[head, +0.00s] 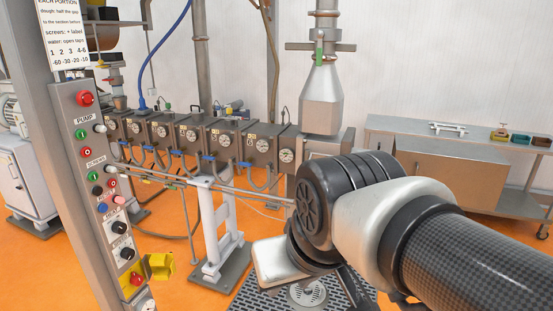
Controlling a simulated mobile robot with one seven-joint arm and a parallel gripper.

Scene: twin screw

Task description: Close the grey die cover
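The extruder barrel, a row of grey-brown blocks (205,138) with round gauges, runs across the middle of the head view. At its right end, a pale grey metal housing (328,146) sits under a tapered metal chute (322,100). I cannot tell for sure which part is the grey die cover, or whether it is open; my arm hides the area right of and below the housing. My wrist (330,205) is in front of this end. The fingers of my gripper cannot be made out behind the wrist and forearm.
A control post (105,190) with buttons and knobs stands at the left. A metal bench (455,135) with a caliper and small coloured trays is at the right. A white support stand (218,225) holds the barrel. A dark floor grate (255,297) lies below my wrist.

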